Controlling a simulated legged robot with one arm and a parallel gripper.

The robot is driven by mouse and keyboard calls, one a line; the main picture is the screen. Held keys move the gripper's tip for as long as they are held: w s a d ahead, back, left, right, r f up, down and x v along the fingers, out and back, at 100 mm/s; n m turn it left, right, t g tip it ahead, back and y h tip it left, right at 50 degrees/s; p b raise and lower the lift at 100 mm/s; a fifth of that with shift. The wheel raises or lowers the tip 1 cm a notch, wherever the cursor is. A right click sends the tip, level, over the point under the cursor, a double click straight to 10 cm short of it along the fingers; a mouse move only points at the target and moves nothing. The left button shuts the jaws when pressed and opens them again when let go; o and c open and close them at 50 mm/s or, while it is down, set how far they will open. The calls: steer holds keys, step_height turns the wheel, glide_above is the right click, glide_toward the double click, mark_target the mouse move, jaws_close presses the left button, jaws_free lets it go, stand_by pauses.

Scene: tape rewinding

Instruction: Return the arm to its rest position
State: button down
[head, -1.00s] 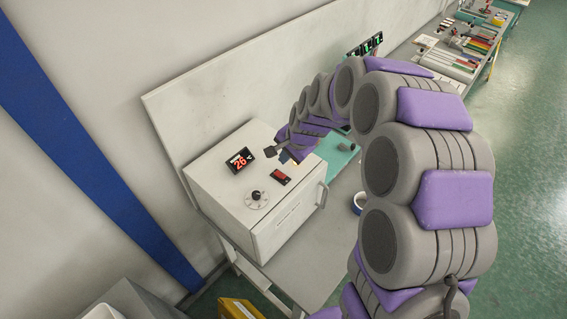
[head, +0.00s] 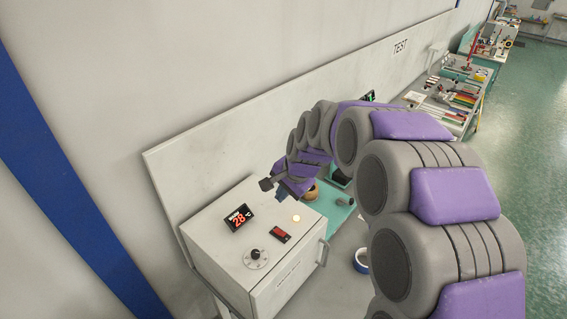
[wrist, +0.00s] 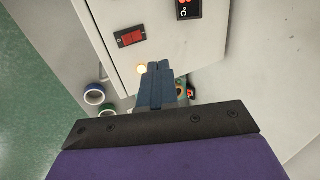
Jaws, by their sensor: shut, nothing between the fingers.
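My gripper (wrist: 157,72) is shut and empty in the wrist view, its dark blue fingers pressed together. In the head view my purple and grey arm bends from the lower right over the bench, its end above the back of a white box (head: 207,220). A gap to the box cannot be judged exactly, but nothing is held. The box has a display (head: 239,217) reading 28 °C, a red switch (head: 281,235), a dial (head: 256,254) and a lit lamp (head: 296,218). The box also shows in the wrist view (wrist: 190,55).
A blue-rimmed tape roll (head: 362,260) lies on the bench right of the box. A brown ring (head: 312,193) sits on a green mat (head: 335,212) behind. A bench with several tools (head: 455,95) stands farther back. Green floor at right is open.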

steer(key=s+d+f+n+g+h+b, duration=0.1)
steer(key=s+d+f+b, duration=0.3)
steer(key=s, duration=0.8)
steer(key=s+d+f+n+g+h+b, duration=0.1)
steer(key=s+d+f+n+b, duration=0.3)
steer(key=s, duration=0.9)
steer(key=s+d+f+n+g+h+b, duration=0.1)
steer(key=s+d+f+b, duration=0.4)
steer(key=s, duration=0.8)
steer(key=shift+d+f+n+g+b, duration=0.35)
steer(key=shift+f+n+g+b, duration=0.15)
steer(key=shift+n+g+b, duration=0.55)
